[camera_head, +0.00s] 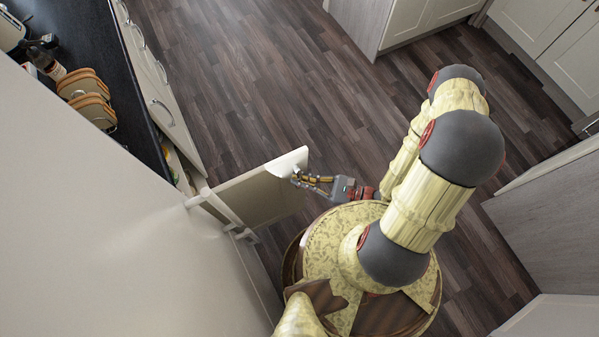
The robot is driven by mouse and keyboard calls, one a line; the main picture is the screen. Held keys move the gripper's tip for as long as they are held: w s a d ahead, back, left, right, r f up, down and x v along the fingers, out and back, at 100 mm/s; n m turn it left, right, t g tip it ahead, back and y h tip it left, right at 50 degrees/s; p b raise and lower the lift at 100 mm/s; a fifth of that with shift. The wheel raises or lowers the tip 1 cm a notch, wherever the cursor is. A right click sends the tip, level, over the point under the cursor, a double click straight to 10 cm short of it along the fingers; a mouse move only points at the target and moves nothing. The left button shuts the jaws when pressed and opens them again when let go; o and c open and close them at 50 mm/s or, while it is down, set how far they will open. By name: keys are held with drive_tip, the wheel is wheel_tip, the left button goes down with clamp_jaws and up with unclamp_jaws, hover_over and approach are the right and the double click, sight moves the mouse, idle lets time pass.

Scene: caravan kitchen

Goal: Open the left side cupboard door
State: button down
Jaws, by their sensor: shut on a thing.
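The left side cupboard door (262,198) stands swung out from the counter run on the left, well away from its frame. Its pale top edge and inner face show from above. My gripper (299,178) is at the free outer end of the door and shut on it. Whether the fingers hold a handle or the door's edge is too small to tell. My arm reaches to the door from the right. The front face of the door is mostly hidden.
Behind the door, the cupboard opening (185,170) shows a few items inside. A dark worktop (105,50) carries wooden-looking racks (88,97) and a bottle (50,66). A large pale panel (90,230) fills the lower left. The wood floor (240,80) ahead is clear.

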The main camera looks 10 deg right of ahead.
drive_tip(key=shift+s, duration=0.3)
drive_tip(key=c, duration=2.3)
unclamp_jaws()
drive_tip(key=shift+c, duration=0.2)
drive_tip(key=shift+d, duration=0.1)
drive_tip(key=v, duration=1.2)
drive_tip(key=shift+r, duration=0.1)
